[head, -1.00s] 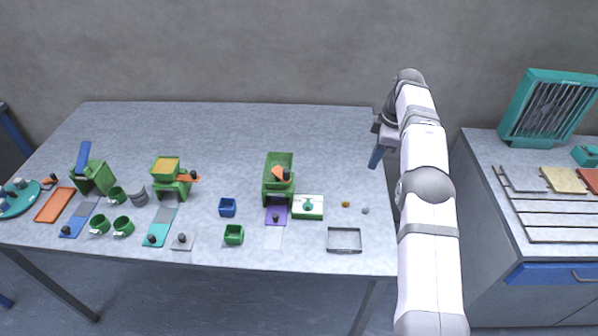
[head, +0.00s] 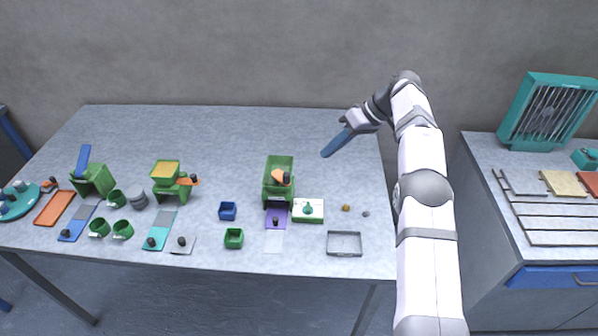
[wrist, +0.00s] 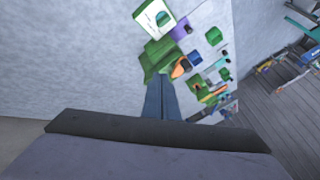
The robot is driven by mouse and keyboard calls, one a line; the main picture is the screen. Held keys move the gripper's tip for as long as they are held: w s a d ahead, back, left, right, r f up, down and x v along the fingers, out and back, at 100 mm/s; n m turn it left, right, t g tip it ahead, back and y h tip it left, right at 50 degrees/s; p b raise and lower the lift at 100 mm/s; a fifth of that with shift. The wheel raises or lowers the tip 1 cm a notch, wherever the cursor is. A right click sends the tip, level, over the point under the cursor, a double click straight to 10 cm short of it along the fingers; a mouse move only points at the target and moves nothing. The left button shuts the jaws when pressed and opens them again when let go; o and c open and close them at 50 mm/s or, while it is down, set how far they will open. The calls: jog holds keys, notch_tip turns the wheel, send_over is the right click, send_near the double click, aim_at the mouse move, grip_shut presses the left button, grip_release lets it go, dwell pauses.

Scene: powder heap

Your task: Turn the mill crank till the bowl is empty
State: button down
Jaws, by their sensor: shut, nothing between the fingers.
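Three green mills stand on the table: a left one (head: 93,182) with a blue lever, a middle one (head: 168,190) and a right one (head: 279,178). The middle mill's square bowl (head: 165,168) shows an orange-yellow fill, and its orange crank (head: 187,182) has a dark knob. The right mill's orange crank (head: 279,177) also has a dark knob; its bowl looks green inside. My gripper (head: 325,153) is shut and empty, above the table and right of the right mill. In the wrist view its blue fingers (wrist: 158,82) lie together, with a green mill (wrist: 158,56) beyond them.
A white tile with a green piece (head: 308,211), a grey tray (head: 344,243) and two small balls lie front right. Blue (head: 227,211) and green (head: 233,238) cups stand mid-front. Green mugs (head: 122,229) and sliding plates crowd the left. The back of the table is clear.

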aim_at(282, 182)
jog(key=s+a+f+p, duration=0.2)
jog(key=a+f+p, duration=0.2)
jog(key=a+f, duration=0.3)
jog(key=shift+a, duration=0.8)
jog(key=shift+f, duration=0.15)
jog(key=m+t+b, duration=0.1)
jog(key=m+b, duration=0.1)
jog(key=s+m+t+h+b, duration=0.1)
jog(key=m+t+b, duration=0.1)
jog(key=m, duration=0.1)
jog(key=s+a+m+t+h+b, duration=0.1)
jog(key=m+b, duration=0.1)
jog(key=m, duration=0.1)
jog(key=shift+s+t, duration=0.2)
jog(key=shift+t, duration=0.1)
dwell(0.3)
